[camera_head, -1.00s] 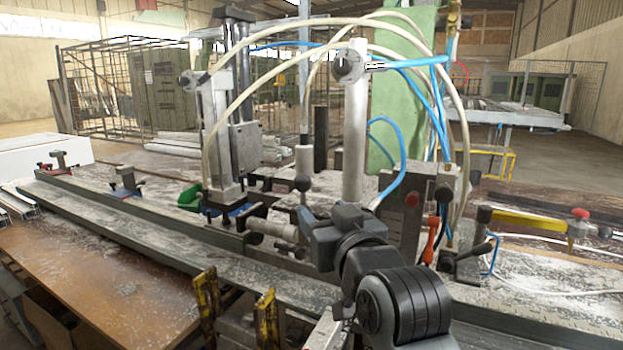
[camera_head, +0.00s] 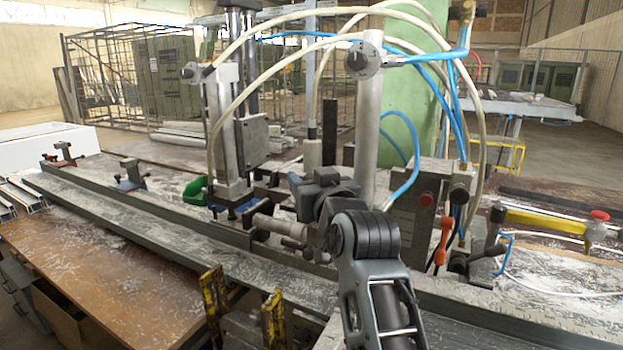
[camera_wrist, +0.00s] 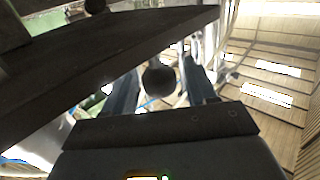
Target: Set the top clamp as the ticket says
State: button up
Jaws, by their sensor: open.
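In the wrist view my gripper (camera_wrist: 161,70) is open, with its two dark fingers apart. A dark round knob (camera_wrist: 160,80) shows between the fingers; I cannot tell whether they touch it. In the head view my wrist hides most of the gripper. A vertical clamp cylinder (camera_head: 230,130) stands on the bench left of my wrist, its blue foot low over the profile rail. A horizontal clamp cylinder (camera_head: 272,224) lies just left of my wrist. Which one is the top clamp is not clear. No readable ticket shows.
A grey post with a dial (camera_head: 367,120) and looping hoses stand close behind my arm. A control box (camera_head: 415,215) with a red button and an orange handle is to the right. Yellow uprights (camera_head: 213,305) stand in front. The wooden table (camera_head: 110,270) is mostly clear.

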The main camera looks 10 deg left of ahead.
jog(key=shift+c, duration=0.4)
grip_shut()
jog(key=shift+r, duration=0.1)
